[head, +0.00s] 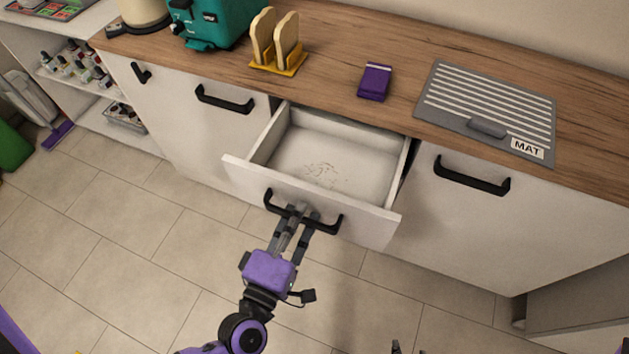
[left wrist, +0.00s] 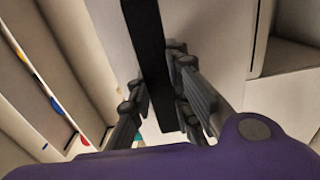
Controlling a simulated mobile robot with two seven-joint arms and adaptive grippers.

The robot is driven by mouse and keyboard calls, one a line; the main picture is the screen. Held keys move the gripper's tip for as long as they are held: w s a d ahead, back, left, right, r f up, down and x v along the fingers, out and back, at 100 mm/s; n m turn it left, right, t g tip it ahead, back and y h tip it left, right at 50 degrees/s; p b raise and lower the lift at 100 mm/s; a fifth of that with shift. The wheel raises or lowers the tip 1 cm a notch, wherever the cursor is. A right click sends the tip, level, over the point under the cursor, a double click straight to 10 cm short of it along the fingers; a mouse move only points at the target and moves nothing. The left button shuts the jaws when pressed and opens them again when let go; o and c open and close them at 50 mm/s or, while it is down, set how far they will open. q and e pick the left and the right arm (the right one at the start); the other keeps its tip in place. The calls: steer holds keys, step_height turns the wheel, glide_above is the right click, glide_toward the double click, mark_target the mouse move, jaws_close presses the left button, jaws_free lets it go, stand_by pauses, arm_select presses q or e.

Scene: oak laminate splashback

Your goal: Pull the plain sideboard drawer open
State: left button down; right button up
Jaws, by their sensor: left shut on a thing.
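The white sideboard drawer (head: 310,198) is pulled out from under the wooden worktop in the head view, and its inside shows, empty but for some brown specks on the bottom. Its black bar handle (head: 333,225) is on the front panel. My left gripper (head: 298,212) is shut on this handle, with the arm coming up from below. In the left wrist view the dark handle (left wrist: 146,40) runs between the fingers of my left gripper (left wrist: 160,95). Of my right gripper only small dark tips (head: 407,348) seem to show at the bottom edge; its state is unclear.
On the worktop (head: 340,50) are a teal appliance (head: 215,22), a yellow rack with toast-like slices (head: 278,62), a purple packet (head: 375,81) and a grey mat (head: 490,105). Closed fronts with black handles flank the drawer. The tiled floor (head: 130,230) before it is clear.

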arm_select(q)
steer(key=b+v, duration=0.1)
steer(key=v, duration=0.9)
steer(key=shift+s, duration=0.2)
steer(key=c, duration=1.6)
jaws_free()
steer(key=v, duration=1.2)
steer(key=shift+r, duration=0.1)
